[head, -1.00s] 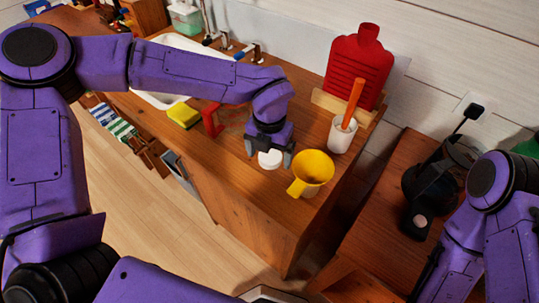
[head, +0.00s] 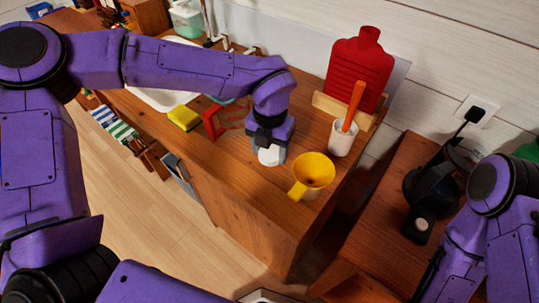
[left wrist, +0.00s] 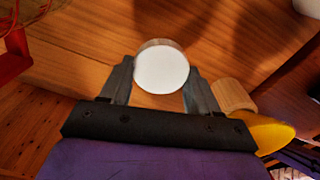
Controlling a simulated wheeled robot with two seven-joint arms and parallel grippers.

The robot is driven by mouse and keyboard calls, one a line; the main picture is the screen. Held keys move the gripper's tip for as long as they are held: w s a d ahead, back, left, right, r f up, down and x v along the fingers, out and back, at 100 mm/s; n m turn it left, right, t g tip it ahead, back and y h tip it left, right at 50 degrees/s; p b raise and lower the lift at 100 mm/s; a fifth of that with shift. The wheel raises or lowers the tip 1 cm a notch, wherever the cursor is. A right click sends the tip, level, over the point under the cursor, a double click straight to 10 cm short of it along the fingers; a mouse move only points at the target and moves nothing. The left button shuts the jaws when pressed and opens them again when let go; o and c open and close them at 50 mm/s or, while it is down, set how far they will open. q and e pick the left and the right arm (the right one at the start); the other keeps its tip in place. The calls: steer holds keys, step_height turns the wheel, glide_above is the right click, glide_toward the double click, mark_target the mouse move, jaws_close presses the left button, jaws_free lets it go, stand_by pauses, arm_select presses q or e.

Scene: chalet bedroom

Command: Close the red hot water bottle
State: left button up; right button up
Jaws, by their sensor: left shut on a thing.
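The red hot water bottle (head: 358,68) stands upright in a wooden holder (head: 345,110) at the back right of the wooden counter. No stopper shows on its neck (head: 369,35). My left gripper (head: 271,155) is shut on a round white cap (head: 268,156), low over the counter in front of the bottle and to its left. In the left wrist view the white cap (left wrist: 162,68) sits between the two fingers (left wrist: 160,88). I cannot tell whether it still touches the counter. Part of my right arm shows at the right edge; its gripper is out of the frame.
A yellow funnel (head: 313,173) stands just right of the gripper. A white cup (head: 342,138) with an orange handle (head: 354,98) is before the bottle. A red-framed object (head: 212,122) and yellow sponge (head: 184,117) lie left. A dark kettle (head: 431,187) stands on the right-hand surface.

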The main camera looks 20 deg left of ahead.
mark_target(269, 153)
arm_select(q)
step_height(269, 153, up, 8)
steer(key=shift+f, duration=0.25)
steer(key=shift+a, duration=0.1)
